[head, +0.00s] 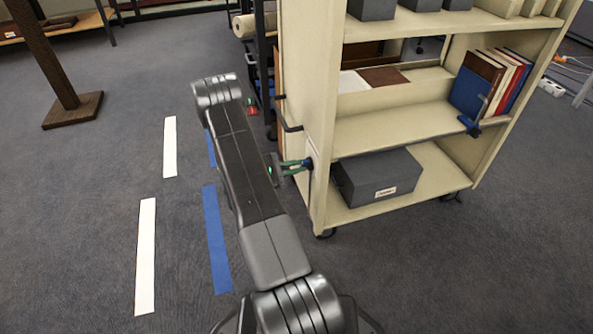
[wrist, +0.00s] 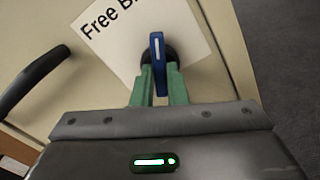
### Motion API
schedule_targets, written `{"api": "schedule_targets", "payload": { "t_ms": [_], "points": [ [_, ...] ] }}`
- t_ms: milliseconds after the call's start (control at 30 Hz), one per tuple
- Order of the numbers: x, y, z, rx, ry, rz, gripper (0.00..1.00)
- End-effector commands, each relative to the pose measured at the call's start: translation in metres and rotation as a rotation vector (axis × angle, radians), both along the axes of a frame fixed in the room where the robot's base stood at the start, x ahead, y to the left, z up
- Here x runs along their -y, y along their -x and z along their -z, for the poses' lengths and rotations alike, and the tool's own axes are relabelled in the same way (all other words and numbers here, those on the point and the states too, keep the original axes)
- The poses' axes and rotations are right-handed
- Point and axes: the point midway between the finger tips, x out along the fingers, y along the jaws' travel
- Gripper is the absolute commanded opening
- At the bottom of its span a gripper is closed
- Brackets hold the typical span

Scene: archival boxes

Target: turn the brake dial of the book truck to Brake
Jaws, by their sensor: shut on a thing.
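The cream book truck (head: 313,70) stands right of my arm in the head view. Its end panel (wrist: 205,85) fills much of the wrist view. The brake dial (wrist: 157,62) is a blue lever with a white line, on a dark round base. My gripper (wrist: 158,78) has green fingers, one on each side of the lever, and is shut on it. In the wrist view the lever points nearly straight up. A white label (wrist: 118,25) behind it reads "Free B…"; the rest is hidden or cut off. In the head view my gripper (head: 304,164) reaches the truck's end panel.
A dark push handle (head: 287,118) sticks out from the truck's end; it also shows in the wrist view (wrist: 35,75). Grey boxes (head: 380,178) and books (head: 490,80) sit on the shelves. White and blue floor strips (head: 216,235) lie left of and below my arm.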

Motion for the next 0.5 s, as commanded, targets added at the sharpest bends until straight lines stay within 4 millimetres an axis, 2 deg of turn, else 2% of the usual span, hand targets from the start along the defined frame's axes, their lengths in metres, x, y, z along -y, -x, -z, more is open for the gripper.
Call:
{"api": "schedule_targets", "payload": {
  "t_ms": [200, 500],
  "points": [
    [-0.0002, 0.0002, 0.0008, 0.087, -0.028, -0.001, 0.0],
    [-0.0002, 0.0005, -0.0001, 0.129, -0.04, 0.0, 0.0]
  ]
}}
